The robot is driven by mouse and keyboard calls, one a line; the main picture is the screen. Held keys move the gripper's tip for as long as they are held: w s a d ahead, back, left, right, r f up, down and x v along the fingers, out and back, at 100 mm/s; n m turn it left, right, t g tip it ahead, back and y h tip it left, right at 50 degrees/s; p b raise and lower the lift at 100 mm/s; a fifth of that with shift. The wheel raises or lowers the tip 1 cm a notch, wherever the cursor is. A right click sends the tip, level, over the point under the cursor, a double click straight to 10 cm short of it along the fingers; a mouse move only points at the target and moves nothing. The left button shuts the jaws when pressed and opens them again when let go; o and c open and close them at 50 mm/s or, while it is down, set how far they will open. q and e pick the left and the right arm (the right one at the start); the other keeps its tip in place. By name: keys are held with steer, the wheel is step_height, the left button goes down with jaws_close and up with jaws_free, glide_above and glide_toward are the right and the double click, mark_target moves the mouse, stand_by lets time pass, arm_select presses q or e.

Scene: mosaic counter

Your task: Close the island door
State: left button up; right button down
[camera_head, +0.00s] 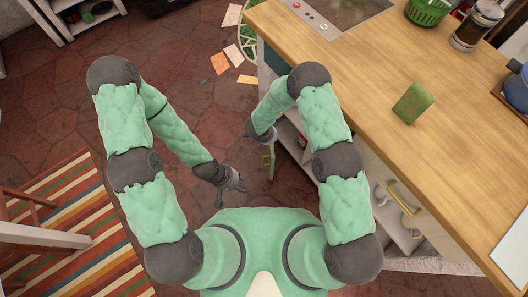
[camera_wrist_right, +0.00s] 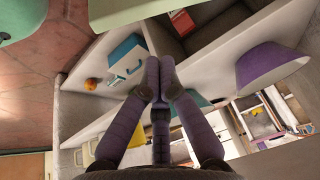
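The island (camera_head: 400,60) has a wooden top and runs along the right side of the head view. Its door (camera_head: 271,163) shows nearly edge-on, with a small brass handle, and stands open from the island's side. My right gripper (camera_head: 270,138) is beside the door and the open shelves, partly hidden by its arm. In the right wrist view my right gripper (camera_wrist_right: 160,78) has its fingertips together with nothing visible between them, in front of the shelves. My left gripper (camera_head: 236,182) is left of the door, over the floor, fingers spread and empty.
A purple bowl (camera_wrist_right: 268,68), a teal box (camera_wrist_right: 125,60) and an orange fruit (camera_wrist_right: 91,84) are on the shelves. A green block (camera_head: 413,102) and a green basket (camera_head: 428,11) stand on the counter. A striped rug (camera_head: 85,215) and scattered papers lie on the floor.

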steer(key=s+a+m+g, duration=0.3)
steer(key=a+m, duration=0.1)
steer(key=a, duration=0.7)
steer(key=b, duration=0.6)
glide_above(264, 157)
steer(key=shift+m+h, duration=0.3)
steer(key=shift+h, duration=0.1)
step_height(264, 157, down, 10)
steer(key=shift+r, duration=0.1)
